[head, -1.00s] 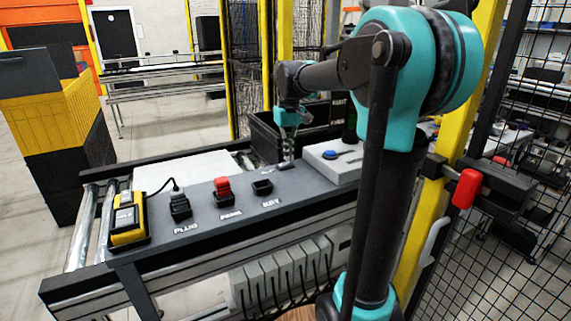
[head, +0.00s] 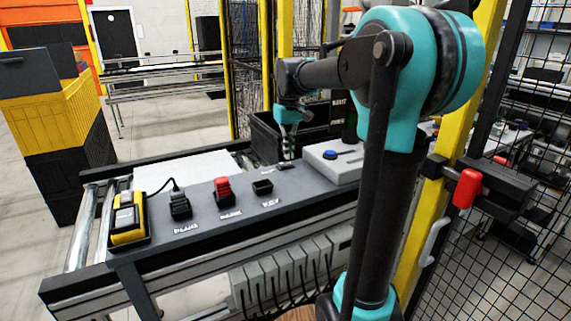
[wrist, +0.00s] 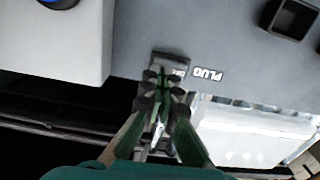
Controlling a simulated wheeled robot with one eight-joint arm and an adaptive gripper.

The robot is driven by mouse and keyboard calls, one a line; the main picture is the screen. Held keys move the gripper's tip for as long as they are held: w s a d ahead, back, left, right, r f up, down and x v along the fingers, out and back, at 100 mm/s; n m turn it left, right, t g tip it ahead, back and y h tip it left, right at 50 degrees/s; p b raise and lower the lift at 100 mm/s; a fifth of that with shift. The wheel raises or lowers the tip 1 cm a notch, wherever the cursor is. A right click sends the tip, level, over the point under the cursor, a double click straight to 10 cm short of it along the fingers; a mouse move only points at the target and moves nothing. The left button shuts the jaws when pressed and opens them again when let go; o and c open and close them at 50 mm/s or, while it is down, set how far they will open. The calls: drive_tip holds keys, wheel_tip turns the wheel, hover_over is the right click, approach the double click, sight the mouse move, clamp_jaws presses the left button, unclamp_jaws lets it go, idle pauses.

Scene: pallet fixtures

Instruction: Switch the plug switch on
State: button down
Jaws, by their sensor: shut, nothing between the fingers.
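The plug switch (wrist: 170,60) is a small dark rectangular piece on the grey panel, with the word PLUG printed beside it in the wrist view. In the head view it is a small dark shape (head: 285,167) near the panel's far right part. My gripper (wrist: 163,88) is shut and empty, with its fingertips over the near edge of the switch in the wrist view. In the head view my gripper (head: 288,154) points down just above the switch. The fingers cover part of the switch, so its on or off position cannot be told.
The panel (head: 225,205) also holds a yellow-black device (head: 128,220), a black plug (head: 180,207) with a cable, a red-topped piece (head: 223,190) and an empty black socket (head: 262,188). A light box with a blue button (head: 330,154) stands right of the switch. A dark crate (head: 265,135) stands behind.

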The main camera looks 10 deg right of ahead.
sight(289, 163)
drive_tip(key=shift+r, duration=2.7)
drive_tip(key=shift+s, duration=0.1)
